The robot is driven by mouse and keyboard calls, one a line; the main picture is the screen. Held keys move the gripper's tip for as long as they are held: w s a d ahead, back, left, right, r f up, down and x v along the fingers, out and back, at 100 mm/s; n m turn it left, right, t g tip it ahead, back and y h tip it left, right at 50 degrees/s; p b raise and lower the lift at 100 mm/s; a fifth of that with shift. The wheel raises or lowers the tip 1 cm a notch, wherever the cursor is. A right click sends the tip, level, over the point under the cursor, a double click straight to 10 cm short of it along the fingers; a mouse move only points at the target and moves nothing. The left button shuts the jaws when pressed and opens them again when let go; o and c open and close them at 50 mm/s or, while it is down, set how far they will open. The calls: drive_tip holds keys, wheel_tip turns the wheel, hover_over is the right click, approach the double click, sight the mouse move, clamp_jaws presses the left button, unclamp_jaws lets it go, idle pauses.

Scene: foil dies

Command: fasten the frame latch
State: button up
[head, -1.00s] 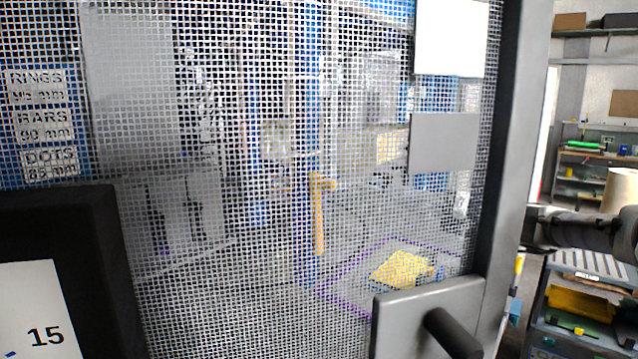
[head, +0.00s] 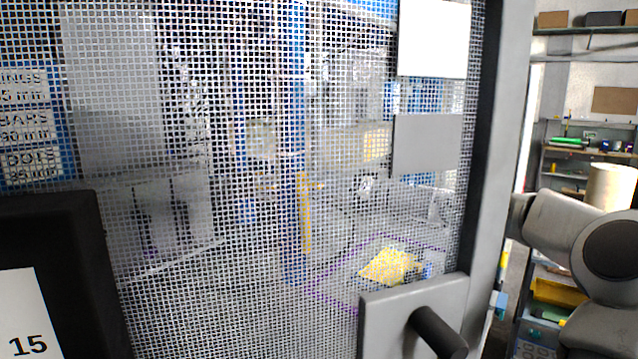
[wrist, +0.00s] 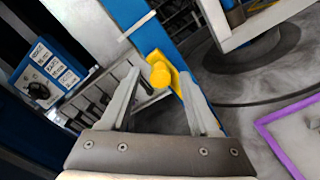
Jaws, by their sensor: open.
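The frame latch appears as a yellow lever (head: 306,215) on a blue post (head: 293,130), seen through a mesh door in the head view. In the wrist view its yellow rounded knob (wrist: 160,74) stands out from a yellow plate on the blue upright. My gripper (wrist: 159,85) is open, with one finger on each side of the knob; whether either finger touches it I cannot tell. In the head view the mesh blurs the gripper, and the latch's seating is unclear.
The mesh door (head: 240,250) with its black handle (head: 437,332) stands close in front of my head camera. Behind it a yellow piece (head: 390,265) lies inside a purple outline. A blue box with labels (wrist: 52,65) is left of my gripper. Shelves (head: 590,150) stand at right.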

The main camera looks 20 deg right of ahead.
drive_tip(key=shift+x, duration=1.05)
clamp_jaws()
idle(0.7)
